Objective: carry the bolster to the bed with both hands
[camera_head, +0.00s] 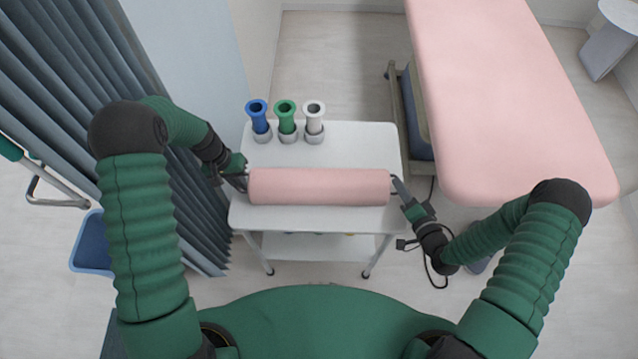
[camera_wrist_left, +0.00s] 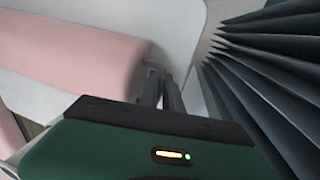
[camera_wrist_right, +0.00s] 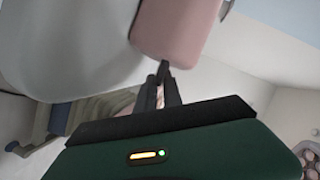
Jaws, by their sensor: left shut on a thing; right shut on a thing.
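The pink bolster (camera_head: 320,187) lies lengthwise across the white trolley top in the head view, or just above it; I cannot tell which. My left gripper (camera_head: 240,180) is shut on the bolster's left end. In the left wrist view the jaws (camera_wrist_left: 160,85) meet a dark handle at the end of the bolster (camera_wrist_left: 80,55). My right gripper (camera_head: 398,188) is shut on its right end, and in the right wrist view the jaws (camera_wrist_right: 163,82) meet the end of the bolster (camera_wrist_right: 175,30). The bed (camera_head: 515,100) has a pink top and stands to the right of the trolley.
The white trolley (camera_head: 345,145) carries blue (camera_head: 258,115), green (camera_head: 286,115) and white (camera_head: 314,115) cylinders in holders behind the bolster. A grey curtain (camera_head: 90,100) hangs close to my left arm. A gap of floor lies between trolley and bed. A round table (camera_head: 615,35) stands far right.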

